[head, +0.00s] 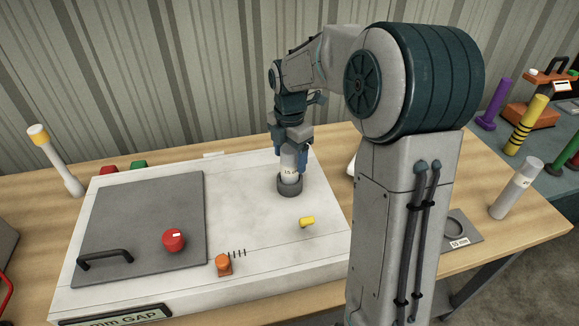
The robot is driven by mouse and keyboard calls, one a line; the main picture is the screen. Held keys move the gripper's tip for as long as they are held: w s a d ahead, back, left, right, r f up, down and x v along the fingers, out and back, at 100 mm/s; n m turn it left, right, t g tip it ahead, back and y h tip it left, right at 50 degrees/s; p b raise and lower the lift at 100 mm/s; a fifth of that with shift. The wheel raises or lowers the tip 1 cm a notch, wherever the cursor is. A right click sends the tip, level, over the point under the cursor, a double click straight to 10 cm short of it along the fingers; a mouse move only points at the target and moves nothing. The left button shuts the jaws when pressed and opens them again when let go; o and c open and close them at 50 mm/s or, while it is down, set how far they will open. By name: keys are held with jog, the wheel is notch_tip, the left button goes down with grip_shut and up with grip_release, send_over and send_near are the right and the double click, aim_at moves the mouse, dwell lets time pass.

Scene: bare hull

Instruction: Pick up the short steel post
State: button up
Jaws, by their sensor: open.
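A pale steel post (289,165) with a small label stands upright in a dark ring socket (290,186) on the white panel. My gripper (290,152) points down over this post, its open fingers on either side of the upper part. Whether the fingers touch it I cannot tell. The gripper hides the post's top. A second grey steel post (514,190), also labelled, stands tilted in the picture on the wooden bench at the right, apart from my gripper. It looks longer than the visible part of the post in the socket.
The white panel (275,255) carries a grey hatch (140,225) with a handle, a red knob (173,240), an orange knob (223,264) and a yellow knob (307,222). A plate with a ring (474,228) lies right. My arm blocks the middle right.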

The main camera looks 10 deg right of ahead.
jog(key=shift+f, duration=0.45)
jog(key=c, duration=1.3)
jog(key=shift+r, duration=0.1)
